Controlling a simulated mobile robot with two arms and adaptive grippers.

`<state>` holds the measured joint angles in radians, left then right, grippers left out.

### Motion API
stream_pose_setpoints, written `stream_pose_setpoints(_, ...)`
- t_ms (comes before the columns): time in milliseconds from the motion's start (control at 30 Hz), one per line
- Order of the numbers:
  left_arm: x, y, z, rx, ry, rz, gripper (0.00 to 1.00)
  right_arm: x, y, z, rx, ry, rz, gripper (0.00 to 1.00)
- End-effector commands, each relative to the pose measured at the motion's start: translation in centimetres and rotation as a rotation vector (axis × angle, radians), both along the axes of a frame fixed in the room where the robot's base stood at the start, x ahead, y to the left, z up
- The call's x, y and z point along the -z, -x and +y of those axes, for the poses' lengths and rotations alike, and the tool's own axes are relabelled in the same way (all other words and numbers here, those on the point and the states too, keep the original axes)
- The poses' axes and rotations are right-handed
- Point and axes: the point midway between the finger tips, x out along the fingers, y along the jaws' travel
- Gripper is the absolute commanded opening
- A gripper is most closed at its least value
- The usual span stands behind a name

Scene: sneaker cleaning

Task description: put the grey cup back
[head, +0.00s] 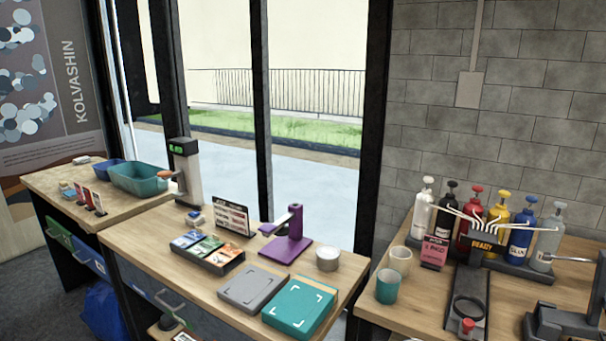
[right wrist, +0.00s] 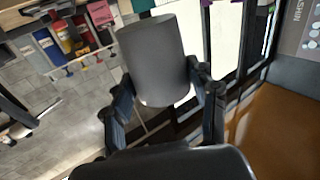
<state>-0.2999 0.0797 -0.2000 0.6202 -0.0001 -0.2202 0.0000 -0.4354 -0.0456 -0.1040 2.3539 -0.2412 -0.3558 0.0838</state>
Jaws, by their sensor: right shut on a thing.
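The grey cup (right wrist: 157,60) is in the right wrist view, between the two fingers of my right gripper (right wrist: 162,88). The gripper is shut on its sides. The cup looks tilted in that picture and its inside is hidden. I cannot make out the grey cup or my right gripper in the head view. A teal cup (head: 388,287) and a cream cup (head: 400,260) stand close together at the left end of the right table (head: 411,318). My left gripper is in neither view.
Several pump bottles (head: 466,217) stand in a row behind the cups, with thin spouts in front. A small pink sign (head: 434,252) is beside the cream cup. The middle table holds a grey box (head: 252,287), a teal box (head: 299,308) and a purple stand (head: 287,250).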

Motion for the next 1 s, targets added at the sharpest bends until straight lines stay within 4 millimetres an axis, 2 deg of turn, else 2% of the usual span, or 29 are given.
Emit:
stream_pose_setpoints(300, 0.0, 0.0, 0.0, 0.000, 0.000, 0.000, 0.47, 2.5, 5.6, 0.5, -0.006, -0.007, 0.006, 0.24)
stream_pose_setpoints(500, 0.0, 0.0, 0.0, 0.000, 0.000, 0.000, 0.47, 3.1, 8.1, 0.5, -0.007, -0.005, 0.002, 0.24)
stream_pose_setpoints(900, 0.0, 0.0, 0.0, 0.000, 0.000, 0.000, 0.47, 3.1, 8.4, 0.5, -0.008, -0.004, -0.002, 0.24)
stream_pose_setpoints(967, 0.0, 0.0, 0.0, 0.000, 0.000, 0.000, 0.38, 3.1, 8.4, 0.5, -0.008, -0.004, -0.002, 0.24)
stream_pose_setpoints(1000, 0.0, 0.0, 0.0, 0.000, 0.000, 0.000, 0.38, 3.1, 8.4, 0.5, -0.008, -0.004, -0.002, 0.24)
